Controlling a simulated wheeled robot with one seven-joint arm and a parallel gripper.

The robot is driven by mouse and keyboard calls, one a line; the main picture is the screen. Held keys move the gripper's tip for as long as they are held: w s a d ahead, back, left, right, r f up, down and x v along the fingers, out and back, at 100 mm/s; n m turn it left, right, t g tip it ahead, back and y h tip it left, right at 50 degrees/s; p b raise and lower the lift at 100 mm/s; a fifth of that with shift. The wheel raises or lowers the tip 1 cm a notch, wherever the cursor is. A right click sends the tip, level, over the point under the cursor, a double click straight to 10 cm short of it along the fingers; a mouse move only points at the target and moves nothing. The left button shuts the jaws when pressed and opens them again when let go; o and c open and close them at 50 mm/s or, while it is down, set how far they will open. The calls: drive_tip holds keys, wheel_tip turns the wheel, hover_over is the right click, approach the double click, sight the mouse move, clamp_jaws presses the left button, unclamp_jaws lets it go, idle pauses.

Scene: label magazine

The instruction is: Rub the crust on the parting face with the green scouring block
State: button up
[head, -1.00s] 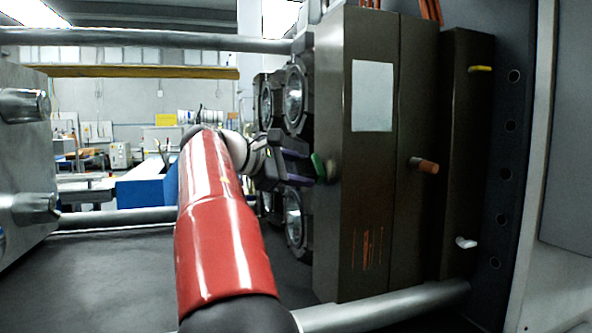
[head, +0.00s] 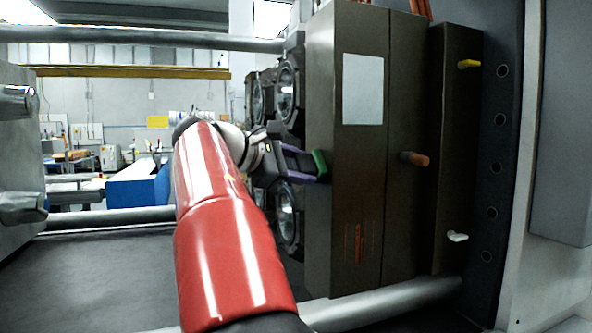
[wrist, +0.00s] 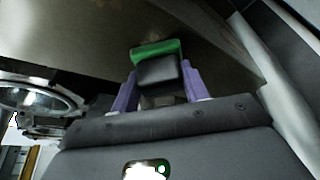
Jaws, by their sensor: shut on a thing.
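My gripper (wrist: 152,92) has purple fingers and is shut on the scouring block, which has a dark grey body and a green pad (wrist: 156,50). In the head view the green pad (head: 319,163) is at the left side of the brown mould half (head: 345,210). In the wrist view the pad is at the brownish parting face (wrist: 80,35); I cannot tell whether it touches. Any crust behind the block is hidden.
Round chrome-ringed openings (head: 287,88) stand left of the mould half. Steel bars (head: 140,37) run across above and below. A grey opposing block (head: 22,150) with metal pins is at far left. Open room lies between the two sides, crossed by my red arm.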

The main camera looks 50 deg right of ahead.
sight(321, 171)
drive_tip(key=shift+s+a+b, duration=0.4)
drive_tip(key=shift+s, duration=0.4)
drive_tip(key=shift+s+a+b, duration=0.35)
drive_tip(key=shift+s+b, duration=0.05)
drive_tip(key=shift+s, duration=0.4)
drive_tip(key=shift+s+a+r+p, duration=0.1)
drive_tip(key=shift+p, duration=0.2)
drive_tip(key=shift+w+d+r+p, duration=0.1)
drive_tip(key=shift+w+d+p, duration=0.3)
drive_tip(key=shift+w+p, duration=0.35)
drive_tip(key=shift+w+d+p, duration=0.4)
drive_tip(key=shift+w+p, duration=0.2)
drive_tip(key=shift+w, duration=0.1)
drive_tip(key=shift+w+d, duration=0.15)
drive_tip(key=shift+w, duration=0.15)
drive_tip(key=shift+w+d+p, duration=0.35)
drive_tip(key=shift+w+p, duration=0.3)
drive_tip(key=shift+p, duration=0.25)
drive_tip(key=shift+w+d+f, duration=0.1)
drive_tip(key=shift+w+d, duration=0.2)
drive_tip(key=shift+w, duration=0.2)
drive_tip(key=shift+w+d+f, duration=0.1)
drive_tip(key=shift+w+d, duration=0.15)
drive_tip(key=shift+w, duration=0.2)
drive_tip(key=shift+a, duration=0.1)
